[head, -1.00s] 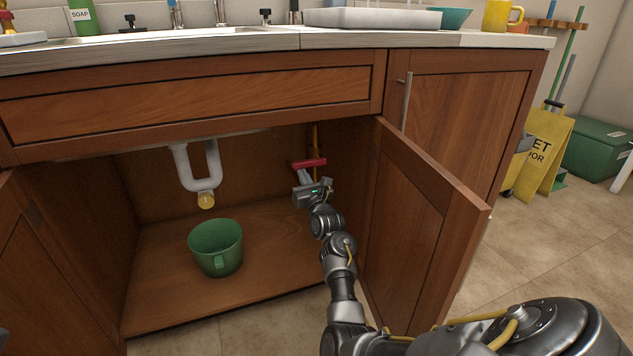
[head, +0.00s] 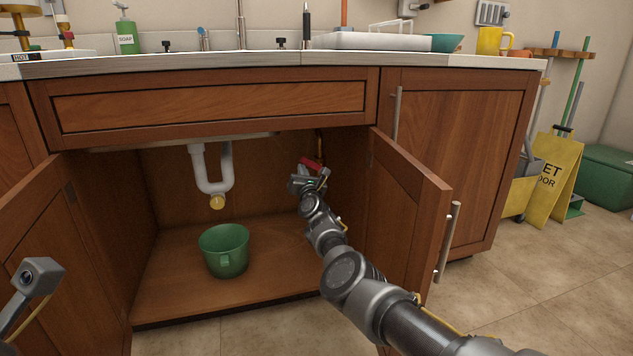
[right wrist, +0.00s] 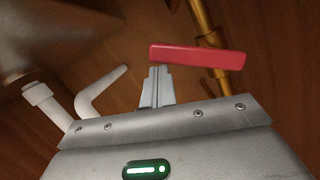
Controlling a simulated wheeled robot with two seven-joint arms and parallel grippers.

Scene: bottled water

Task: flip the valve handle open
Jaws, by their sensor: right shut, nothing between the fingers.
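The red valve handle (head: 311,163) is at the back right inside the open sink cabinet. In the right wrist view the handle (right wrist: 198,56) lies crosswise to a brass-coloured pipe (right wrist: 205,30). My right gripper (head: 303,182) is inside the cabinet just in front of the handle and partly hides it in the head view. In the right wrist view its fingers (right wrist: 157,72) are shut and empty, with tips just below the handle's left end. I cannot tell whether they touch it. Part of my left gripper (head: 36,277) shows at the lower left; its fingers cannot be made out.
A green bucket (head: 224,250) stands on the cabinet floor below the white drain pipe (head: 213,187). The open right door (head: 407,205) stands close to my right arm; the left door (head: 40,255) is open too. The counter (head: 290,62) is above.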

